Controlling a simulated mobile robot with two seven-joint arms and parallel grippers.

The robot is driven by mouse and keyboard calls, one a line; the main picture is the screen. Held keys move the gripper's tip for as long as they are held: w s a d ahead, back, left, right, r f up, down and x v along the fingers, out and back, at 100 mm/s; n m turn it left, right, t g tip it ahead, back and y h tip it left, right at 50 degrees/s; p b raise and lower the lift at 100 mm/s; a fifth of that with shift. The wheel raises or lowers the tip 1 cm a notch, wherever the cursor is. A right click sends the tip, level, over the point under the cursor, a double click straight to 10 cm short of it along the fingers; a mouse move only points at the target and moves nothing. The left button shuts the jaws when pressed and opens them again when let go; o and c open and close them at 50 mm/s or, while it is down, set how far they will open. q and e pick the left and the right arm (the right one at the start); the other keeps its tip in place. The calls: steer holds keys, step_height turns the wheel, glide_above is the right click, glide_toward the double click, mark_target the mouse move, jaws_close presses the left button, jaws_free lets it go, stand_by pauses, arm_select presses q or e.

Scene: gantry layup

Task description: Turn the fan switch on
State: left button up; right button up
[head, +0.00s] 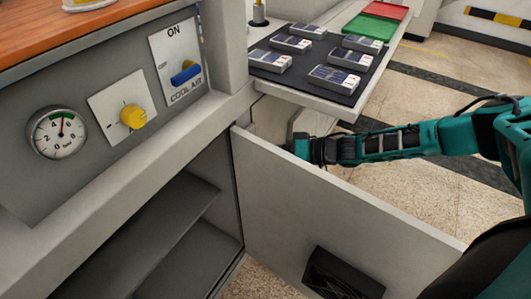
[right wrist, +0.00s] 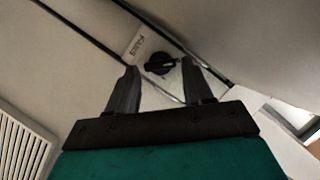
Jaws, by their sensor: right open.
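In the right wrist view a black rotary switch (right wrist: 160,64) sits on a small pale plate (right wrist: 138,45) with dark lettering too blurred to read surely. It may be the fan switch. My right gripper (right wrist: 159,68) is open and empty, its two fingertips on either side of the switch in the picture. I cannot tell whether they touch it. In the head view my right arm reaches in from the right behind the open cabinet door, and the gripper and this switch are hidden there. My left gripper is not in view.
The open grey door (head: 330,205) stands before my right arm. The panel at left holds a gauge (head: 58,132), a yellow knob (head: 133,117) and a blue lever (head: 186,73) marked COOL AIR. Several boxes lie on a dark mat (head: 316,80). A louvred vent (right wrist: 22,145) lies lower left.

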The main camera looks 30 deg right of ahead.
steer(key=shift+w+a+f, duration=0.15)
steer(key=shift+w+a, duration=0.3)
steer(key=shift+w, duration=0.05)
steer(key=shift+c, duration=0.5)
steer(key=c, duration=0.7)
